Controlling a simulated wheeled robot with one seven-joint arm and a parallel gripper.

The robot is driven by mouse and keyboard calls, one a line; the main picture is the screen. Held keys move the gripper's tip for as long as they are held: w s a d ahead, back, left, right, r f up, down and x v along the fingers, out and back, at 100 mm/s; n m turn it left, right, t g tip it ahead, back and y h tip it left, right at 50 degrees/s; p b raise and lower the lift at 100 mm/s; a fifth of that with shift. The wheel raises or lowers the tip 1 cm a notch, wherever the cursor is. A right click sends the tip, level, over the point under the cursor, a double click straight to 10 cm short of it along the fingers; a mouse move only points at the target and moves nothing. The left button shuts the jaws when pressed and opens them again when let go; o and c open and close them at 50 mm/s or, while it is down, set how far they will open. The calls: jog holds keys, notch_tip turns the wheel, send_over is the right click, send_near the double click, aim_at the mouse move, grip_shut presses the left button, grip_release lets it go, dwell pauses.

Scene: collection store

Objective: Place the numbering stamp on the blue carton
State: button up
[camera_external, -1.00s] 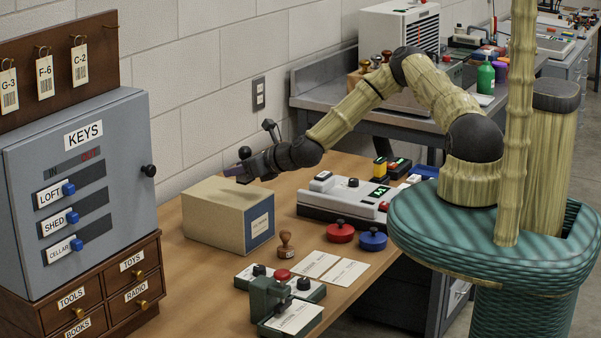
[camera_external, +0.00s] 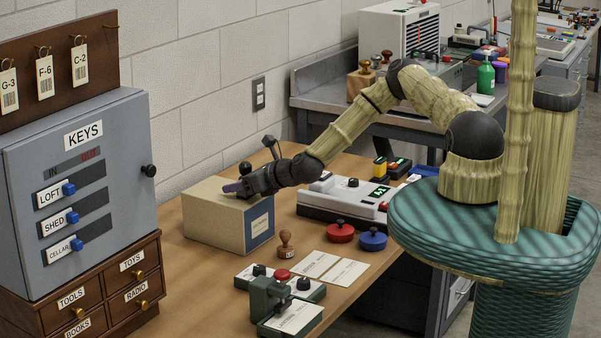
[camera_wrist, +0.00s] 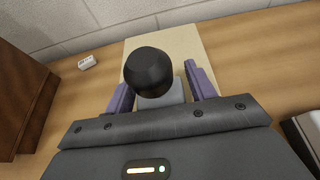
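The carton (camera_external: 210,221) is tan on its top and long side, with a blue end face and a pale label. It stands on the wooden table, and its tan top fills the upper middle of the wrist view (camera_wrist: 185,45). The numbering stamp (camera_wrist: 150,72) shows as a round black knob over a grey body between my purple fingers. Its knob also shows above the carton in the external view (camera_external: 245,168). The stamp's underside is hidden, so contact with the carton cannot be told.
A grey key cabinet (camera_external: 115,180) on wooden drawers stands left. A wooden-handled stamp (camera_external: 286,245), red (camera_external: 340,232) and blue (camera_external: 372,239) round pads and a white console (camera_external: 335,200) lie right of the carton. A small white block (camera_wrist: 87,62) lies left of it.

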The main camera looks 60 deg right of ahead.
jog(key=shift+o, duration=0.4)
jog(key=shift+r, duration=0.1)
jog(key=shift+r, duration=0.15)
jog(key=b+v, duration=0.2)
jog(key=v, duration=1)
jog(key=s+a+n+g+y, duration=0.1)
jog(key=s+a+n+g, duration=0.25)
jog(key=a+n, duration=0.4)
jog(key=s+a+n+g+y, duration=0.2)
jog(key=s+a+n+g, duration=0.15)
jog(key=n, duration=0.75)
jog(key=s+a+r+n+g+h, duration=0.3)
jog(key=s+r+n+g, duration=0.1)
jog(key=s+r+n, duration=1.1)
jog(key=shift+s+n, duration=1)
jog(key=shift+n, duration=0.25)
